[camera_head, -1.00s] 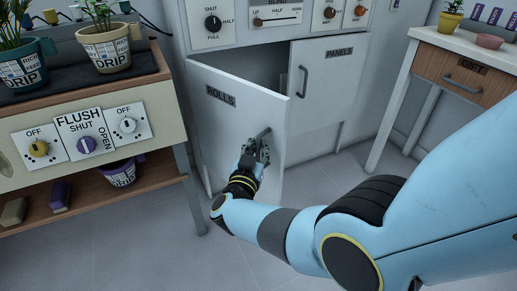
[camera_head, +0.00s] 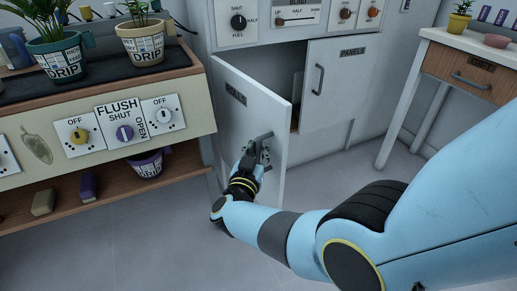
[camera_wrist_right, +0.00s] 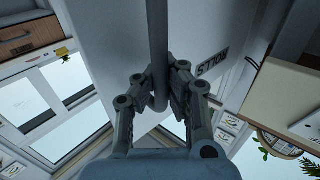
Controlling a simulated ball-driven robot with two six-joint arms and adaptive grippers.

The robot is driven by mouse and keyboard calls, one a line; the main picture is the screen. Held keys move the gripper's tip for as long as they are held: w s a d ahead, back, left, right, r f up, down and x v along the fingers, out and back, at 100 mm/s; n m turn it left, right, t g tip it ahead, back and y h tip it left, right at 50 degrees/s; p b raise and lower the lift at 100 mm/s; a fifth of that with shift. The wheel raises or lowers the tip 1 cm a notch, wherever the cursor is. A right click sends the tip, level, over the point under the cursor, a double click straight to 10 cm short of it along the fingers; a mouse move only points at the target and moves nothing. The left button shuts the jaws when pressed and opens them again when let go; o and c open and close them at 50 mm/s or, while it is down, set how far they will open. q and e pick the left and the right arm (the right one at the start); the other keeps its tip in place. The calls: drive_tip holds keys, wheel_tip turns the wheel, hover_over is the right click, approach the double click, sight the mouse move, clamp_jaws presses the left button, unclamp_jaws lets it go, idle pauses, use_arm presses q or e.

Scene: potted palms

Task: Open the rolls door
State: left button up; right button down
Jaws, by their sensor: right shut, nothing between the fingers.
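The rolls door (camera_head: 250,115) is a white panel labelled ROLLS, hinged on its left and standing well open from the white cabinet (camera_head: 335,100). Its grey bar handle (camera_head: 264,136) is near the door's free edge. My right gripper (camera_head: 262,148) is at this handle in the head view. In the right wrist view, the handle (camera_wrist_right: 158,50) runs down to the fingertips of my right gripper (camera_wrist_right: 160,85), with the upside-down ROLLS label (camera_wrist_right: 213,63) beside it. The gripper is shut with nothing held. My left gripper is out of view.
The closed panels door (camera_head: 335,85) is right of the opening. A bench (camera_head: 200,120) with pots and dials stands close on the left. A table with a drawer (camera_head: 462,78) stands at the right. Grey floor (camera_head: 310,180) is clear in front.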

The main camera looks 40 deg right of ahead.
drive_tip(key=c, duration=1.7)
unclamp_jaws()
drive_tip(key=shift+s+f, duration=0.2)
drive_tip(key=shift+s, duration=0.3)
drive_tip(key=o, duration=0.4)
drive_tip(key=shift+w, duration=0.1)
drive_tip(key=shift+c, duration=0.2)
drive_tip(key=shift+w+r, duration=0.1)
